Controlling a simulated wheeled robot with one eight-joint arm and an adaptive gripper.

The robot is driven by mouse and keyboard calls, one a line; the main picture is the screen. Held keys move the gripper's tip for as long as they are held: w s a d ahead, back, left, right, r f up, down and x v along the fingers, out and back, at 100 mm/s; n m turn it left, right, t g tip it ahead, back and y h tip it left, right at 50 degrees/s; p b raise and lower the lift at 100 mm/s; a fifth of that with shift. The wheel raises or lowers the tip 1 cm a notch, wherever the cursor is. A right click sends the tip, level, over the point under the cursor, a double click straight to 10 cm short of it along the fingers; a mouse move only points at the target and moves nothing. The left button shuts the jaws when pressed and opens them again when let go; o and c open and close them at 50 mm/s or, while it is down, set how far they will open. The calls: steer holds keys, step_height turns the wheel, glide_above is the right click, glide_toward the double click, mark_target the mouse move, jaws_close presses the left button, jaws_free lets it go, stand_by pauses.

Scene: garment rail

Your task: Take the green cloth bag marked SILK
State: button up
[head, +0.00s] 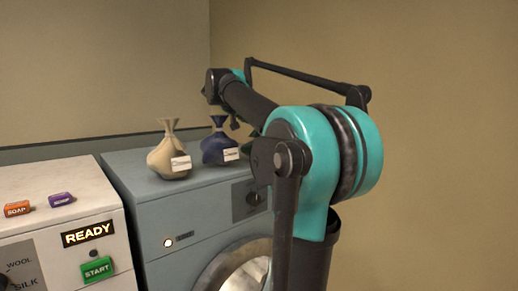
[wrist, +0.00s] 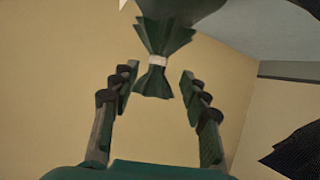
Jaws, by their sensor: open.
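The green cloth bag (wrist: 165,38) shows in the wrist view with its body at the top edge, a white tie at its neck, and its gathered top hanging down in the picture. My gripper (wrist: 160,71) is open, one finger on each side of the tied neck, with a visible gap on both sides. In the head view my arm hides nearly all of the green bag; only a sliver of green (head: 256,153) shows beside the arm. The word SILK on the bag cannot be seen. My gripper is mostly hidden behind the arm there.
A beige bag (head: 168,155) and a blue bag (head: 217,148), both with white tags, stand on the grey-blue washing machine (head: 190,215). At left a white machine (head: 60,195) carries SOAP and purple blocks, a READY sign and a green START button. A dark fan-shaped thing (wrist: 297,150) shows at right.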

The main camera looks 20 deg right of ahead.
steer(key=shift+x, duration=3.45)
steer(key=shift+d+r, duration=0.1)
steer(key=shift+r, duration=0.05)
jaws_close()
steer(key=shift+s, duration=0.1)
